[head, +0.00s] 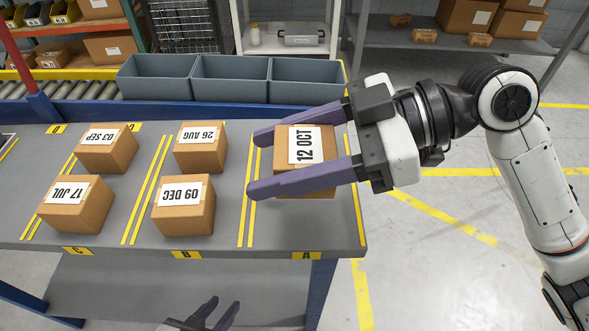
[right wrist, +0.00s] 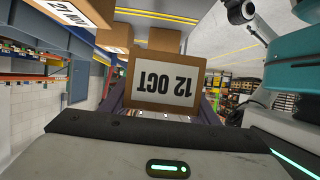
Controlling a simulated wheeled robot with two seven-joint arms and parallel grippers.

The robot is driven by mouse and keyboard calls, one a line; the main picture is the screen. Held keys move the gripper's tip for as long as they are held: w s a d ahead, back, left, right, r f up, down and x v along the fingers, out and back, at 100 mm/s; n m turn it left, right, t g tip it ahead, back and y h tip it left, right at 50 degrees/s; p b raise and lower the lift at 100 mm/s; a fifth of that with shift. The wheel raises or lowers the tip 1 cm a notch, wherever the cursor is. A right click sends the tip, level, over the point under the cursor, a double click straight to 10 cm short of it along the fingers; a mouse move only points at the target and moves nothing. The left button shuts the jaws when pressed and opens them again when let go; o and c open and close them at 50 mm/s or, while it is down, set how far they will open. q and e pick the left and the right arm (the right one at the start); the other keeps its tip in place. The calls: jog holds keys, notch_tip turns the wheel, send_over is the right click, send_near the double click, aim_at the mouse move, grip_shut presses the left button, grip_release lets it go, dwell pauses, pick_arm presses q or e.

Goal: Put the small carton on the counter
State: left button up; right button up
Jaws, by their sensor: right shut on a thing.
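My right gripper (head: 250,164) is shut on a brown carton (head: 291,186) with a white label reading 12 OCT. Its purple fingers lie along two sides of the carton. The carton is over lane A of the grey counter (head: 226,240); I cannot tell whether it touches the surface. In the right wrist view the same carton (right wrist: 165,112) sits between the fingers with its label upside down. My left gripper (head: 225,302) is low at the bottom edge, in front of the counter, with fingers apart and empty.
Several labelled cartons stand on the counter to the left: 09 DEC (head: 184,220), 26 AUG (head: 200,158), 17 JUL (head: 77,214) and 03 SEP (head: 107,160). Yellow lines divide the lanes. Grey bins (head: 230,80) line the back. Lane A is otherwise clear.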

send_over(287, 216)
jog(key=f, duration=0.4)
jog(key=shift+a+f, duration=0.25)
jog(key=shift+a, duration=0.15)
jog(key=shift+f+b, duration=0.35)
jog(key=shift+f, duration=1.7)
jog(key=o, duration=1.3)
jog(key=shift+f, duration=0.15)
jog(key=shift+r, duration=0.2)
jog(key=shift+d, duration=0.4)
jog(key=b+v, duration=0.1)
jog(key=v, duration=1)
jog(key=shift+d, duration=0.1)
